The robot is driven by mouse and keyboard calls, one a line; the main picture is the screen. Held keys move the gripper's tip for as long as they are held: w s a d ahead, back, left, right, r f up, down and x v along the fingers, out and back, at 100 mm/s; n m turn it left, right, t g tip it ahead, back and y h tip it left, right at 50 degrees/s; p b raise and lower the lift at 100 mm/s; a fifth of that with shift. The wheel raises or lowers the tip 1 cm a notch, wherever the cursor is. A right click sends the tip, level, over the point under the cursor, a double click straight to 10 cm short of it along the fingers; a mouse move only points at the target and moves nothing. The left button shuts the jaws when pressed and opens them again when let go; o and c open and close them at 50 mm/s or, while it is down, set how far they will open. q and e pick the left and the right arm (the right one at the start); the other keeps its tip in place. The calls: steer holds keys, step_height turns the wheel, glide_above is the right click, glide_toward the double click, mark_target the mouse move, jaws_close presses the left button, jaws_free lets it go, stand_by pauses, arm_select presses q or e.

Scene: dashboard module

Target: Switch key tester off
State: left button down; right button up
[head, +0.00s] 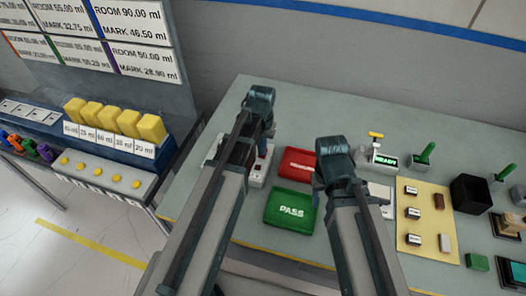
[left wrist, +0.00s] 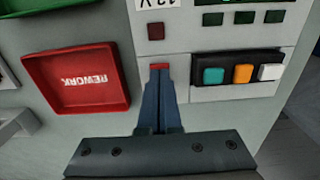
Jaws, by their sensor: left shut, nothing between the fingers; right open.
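The tester (left wrist: 285,25) is a pale panel with a 12V label, dark indicator windows and a black strip of teal, orange and white buttons. A small red switch (left wrist: 160,67) sits on its left part in the left wrist view. My left gripper (left wrist: 160,78) is shut and empty, its fingertips at the switch's near edge. I cannot tell whether they press it. In the head view the tester (head: 256,182) is partly hidden by my left gripper (head: 264,150). My right gripper (head: 320,185) is open and empty above the trays; its fingers are mostly hidden.
A red REWORK tray (left wrist: 85,105) lies beside the tester, with a green PASS tray (head: 291,208) in front of it. The bench back (head: 310,105) is clear.

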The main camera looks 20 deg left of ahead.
arm_select(q)
step_height(320, 180, up, 7)
steer(key=p, duration=0.6)
steer(key=shift+f, duration=0.15)
steer(key=s+d+f+m+y+b, duration=0.1)
steer(key=s+d+f+m+b, duration=0.2)
steer(key=s+d, duration=0.7)
steer(key=s, duration=0.4)
steer(key=shift+s+d+f, duration=0.2)
steer(key=shift+d, duration=0.05)
